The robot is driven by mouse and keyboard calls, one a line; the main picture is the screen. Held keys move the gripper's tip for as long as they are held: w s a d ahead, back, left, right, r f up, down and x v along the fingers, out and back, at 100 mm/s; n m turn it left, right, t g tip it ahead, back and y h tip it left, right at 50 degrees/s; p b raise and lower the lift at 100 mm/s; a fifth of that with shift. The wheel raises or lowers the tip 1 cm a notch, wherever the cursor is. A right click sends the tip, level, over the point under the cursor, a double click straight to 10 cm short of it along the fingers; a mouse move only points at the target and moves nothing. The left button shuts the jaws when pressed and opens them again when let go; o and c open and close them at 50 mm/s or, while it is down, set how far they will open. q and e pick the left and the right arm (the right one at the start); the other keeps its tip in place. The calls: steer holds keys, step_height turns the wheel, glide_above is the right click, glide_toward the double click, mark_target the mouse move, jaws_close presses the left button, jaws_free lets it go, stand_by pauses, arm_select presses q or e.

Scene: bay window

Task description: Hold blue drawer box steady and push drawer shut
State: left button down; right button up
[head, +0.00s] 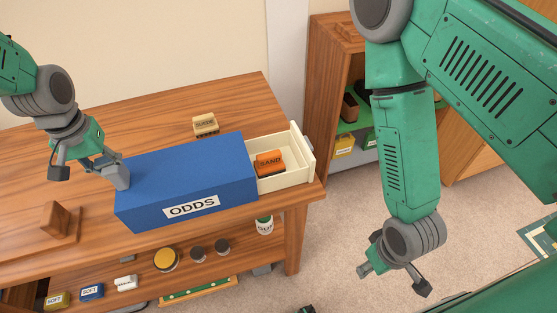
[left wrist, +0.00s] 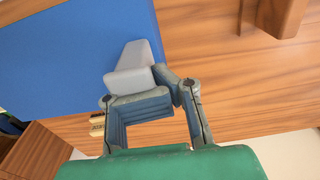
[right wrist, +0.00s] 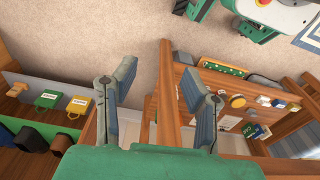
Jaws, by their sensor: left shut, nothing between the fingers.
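The blue drawer box (head: 190,176), labelled ODDS, lies on the wooden bench. Its cream drawer (head: 297,172) sticks out at the right end, with an orange SAND block (head: 268,163) inside. My left gripper (head: 120,174) is shut and empty at the box's left end. In the left wrist view its grey fingertips (left wrist: 134,66) lie over the blue surface (left wrist: 60,50); firm contact is hard to judge. My right gripper (head: 368,268) hangs in front and to the right of the bench, away from the drawer. In the right wrist view its fingers (right wrist: 150,92) are spread and empty.
A SUEDE block (head: 205,124) sits behind the box and a wooden piece (head: 56,220) at the left. The lower shelf holds several tins and blocks. A wooden cabinet (head: 325,85) stands right of the bench, with a gap of carpet between.

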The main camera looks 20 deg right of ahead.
mark_target(302, 143)
steer(key=shift+f, duration=0.2)
steer(key=c, duration=0.3)
steer(key=shift+w+a+r, duration=0.1)
steer(key=shift+w+a, duration=0.1)
steer(key=shift+w, duration=0.2)
jaws_close()
steer(key=w+d+r+m+t, duration=0.1)
steer(key=w+r+m, duration=0.4)
steer(key=w, duration=0.4)
steer(key=w+r+m, duration=0.4)
steer(key=w+m, duration=0.1)
steer(key=w, duration=0.4)
steer(key=w+r+m, duration=0.4)
steer(key=w+r, duration=0.1)
steer(key=r, duration=0.3)
steer(key=w+r+m, duration=0.4)
steer(key=r+m, duration=0.1)
steer(key=r, duration=0.4)
step_height(302, 143, down, 13)
steer(key=w, duration=0.1)
steer(key=shift+w, duration=0.1)
steer(key=shift+a, duration=3.55)
